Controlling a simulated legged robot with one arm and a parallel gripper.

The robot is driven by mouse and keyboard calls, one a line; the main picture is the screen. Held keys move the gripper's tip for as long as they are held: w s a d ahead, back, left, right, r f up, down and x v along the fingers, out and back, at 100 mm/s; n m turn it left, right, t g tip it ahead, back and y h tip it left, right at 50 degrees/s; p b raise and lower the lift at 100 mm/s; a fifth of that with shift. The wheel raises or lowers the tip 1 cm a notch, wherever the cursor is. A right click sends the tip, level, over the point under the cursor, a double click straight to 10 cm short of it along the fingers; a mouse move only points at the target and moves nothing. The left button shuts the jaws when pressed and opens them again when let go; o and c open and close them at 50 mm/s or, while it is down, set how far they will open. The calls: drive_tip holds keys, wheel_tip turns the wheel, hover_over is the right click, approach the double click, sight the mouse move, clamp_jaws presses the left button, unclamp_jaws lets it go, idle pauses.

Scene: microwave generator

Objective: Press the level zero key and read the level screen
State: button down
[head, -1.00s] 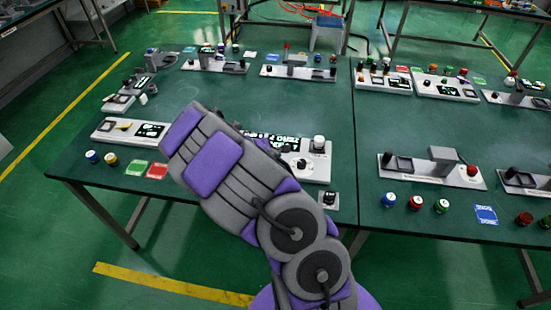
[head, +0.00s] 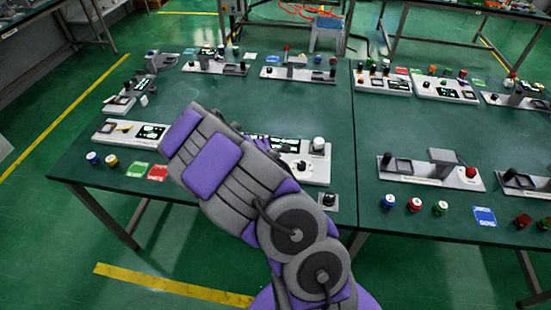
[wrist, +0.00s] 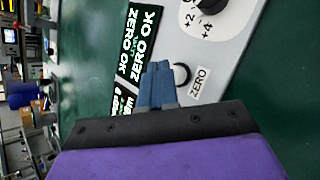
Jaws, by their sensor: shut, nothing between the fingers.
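In the wrist view my gripper (wrist: 157,72) is shut and empty, its blue fingertips together just beside a round white key (wrist: 181,76). Whether they touch the key cannot be told. A label reading ZERO (wrist: 199,84) lies on the key's other side. The level screen (wrist: 140,45) is black with bright lettering that reads "ZERO OK", repeated in two rows turned sideways. Its lower part is cut by my fingers and wrist. In the head view this screen (head: 284,144) shows partly behind my arm on a white panel (head: 318,172); my gripper is hidden there.
A black knob (wrist: 210,4) with a numbered scale sits on the same panel. A white-capped knob (head: 318,144) and a small black-knob box (head: 329,201) are right of my arm. Another panel (head: 108,133) is left. Bare green tabletop (head: 280,105) lies behind.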

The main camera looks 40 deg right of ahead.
drive_tip(key=shift+r, duration=0.3)
drive_tip(key=shift+r+p, duration=2.15)
drive_tip(key=shift+r, duration=0.35)
